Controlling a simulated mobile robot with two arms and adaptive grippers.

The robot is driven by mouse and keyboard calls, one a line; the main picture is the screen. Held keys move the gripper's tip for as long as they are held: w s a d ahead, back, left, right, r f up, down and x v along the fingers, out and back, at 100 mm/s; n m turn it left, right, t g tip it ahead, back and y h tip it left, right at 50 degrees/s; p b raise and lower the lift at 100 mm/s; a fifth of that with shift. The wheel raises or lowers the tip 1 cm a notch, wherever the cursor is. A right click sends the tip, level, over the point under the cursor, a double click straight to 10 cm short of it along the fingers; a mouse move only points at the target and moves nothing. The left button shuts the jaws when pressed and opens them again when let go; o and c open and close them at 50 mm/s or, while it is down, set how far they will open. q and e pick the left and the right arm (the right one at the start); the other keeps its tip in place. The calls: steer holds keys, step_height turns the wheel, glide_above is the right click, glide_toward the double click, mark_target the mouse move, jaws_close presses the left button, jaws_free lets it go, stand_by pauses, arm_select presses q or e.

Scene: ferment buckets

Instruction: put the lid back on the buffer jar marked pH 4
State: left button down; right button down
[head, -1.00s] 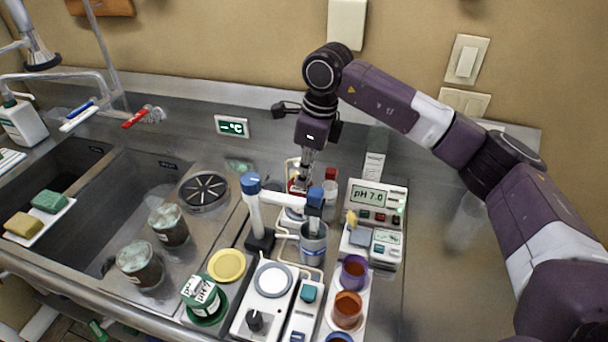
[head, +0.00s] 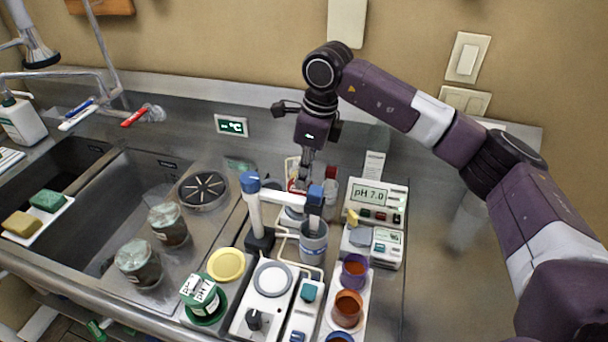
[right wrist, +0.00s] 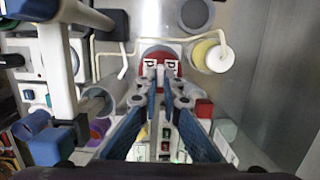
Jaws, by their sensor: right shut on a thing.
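My right gripper (head: 303,183) points straight down at the back of the bench. In the right wrist view its fingertips (right wrist: 162,88) are closed together at a round red lid (right wrist: 160,56) with white lettered tags, which the gripper holds. The lettering is too small to read fully. In the head view only a bit of red (head: 293,186) shows beside the fingers, behind the blue-and-white stand. The jar under the lid is mostly hidden, and I cannot tell whether the lid touches it. My left gripper is not in view.
A green-lidded jar (head: 201,296) and a yellow disc (head: 227,264) stand at the front. The blue-topped stand (head: 256,215) and a grey cup (head: 313,243) are close in front of the gripper. A meter (head: 375,201) reading pH 7.0 is to the right. The far-right counter is clear.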

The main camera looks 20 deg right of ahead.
stand_by(0.3)
steer(key=c, duration=1.6)
jaws_free()
steer(key=shift+r+p, duration=1.95)
steer(key=shift+r, duration=1.6)
jaws_close()
steer(key=shift+f, duration=0.3)
